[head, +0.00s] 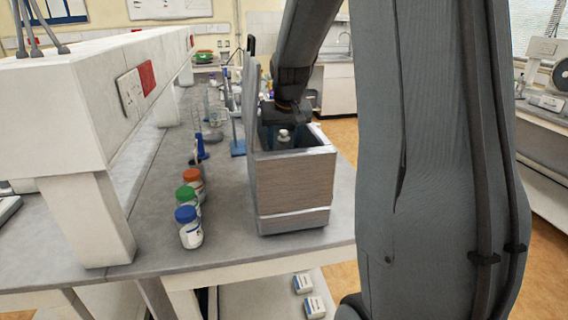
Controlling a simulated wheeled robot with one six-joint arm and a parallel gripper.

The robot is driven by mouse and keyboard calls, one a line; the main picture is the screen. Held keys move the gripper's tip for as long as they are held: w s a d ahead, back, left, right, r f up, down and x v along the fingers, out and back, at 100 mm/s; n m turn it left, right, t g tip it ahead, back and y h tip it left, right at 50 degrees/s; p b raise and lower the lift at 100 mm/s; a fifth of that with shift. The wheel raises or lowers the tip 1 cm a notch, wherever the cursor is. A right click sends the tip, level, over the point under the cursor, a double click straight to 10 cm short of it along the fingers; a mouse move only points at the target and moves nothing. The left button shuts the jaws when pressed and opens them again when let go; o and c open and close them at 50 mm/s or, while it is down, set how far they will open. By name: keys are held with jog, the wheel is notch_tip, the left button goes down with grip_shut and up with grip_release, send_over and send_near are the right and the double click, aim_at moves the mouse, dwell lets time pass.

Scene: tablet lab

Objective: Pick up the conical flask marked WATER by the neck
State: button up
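My gripper (284,128) points down into the open top of a box-like bath (294,188) with brushed-metal sides and a raised lid. A small pale, rounded top (284,135) shows inside the bath, just below and between the fingers. It may be the neck or stopper of a flask, but its body is hidden by the bath wall and no WATER marking is readable. I cannot tell whether the fingers touch it or how far apart they are.
Bottles with blue (188,228), green (187,202) and orange (193,183) caps stand on the bench (225,205) left of the bath. Glassware and a blue-based stand (238,147) are behind. A white shelf (75,110) rises at left. My arm blocks the right.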

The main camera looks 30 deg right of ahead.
jog(key=shift+w+f, duration=0.25)
jog(key=shift+f, duration=0.35)
jog(key=shift+c, duration=0.4)
grip_shut()
jog(key=shift+r, duration=0.1)
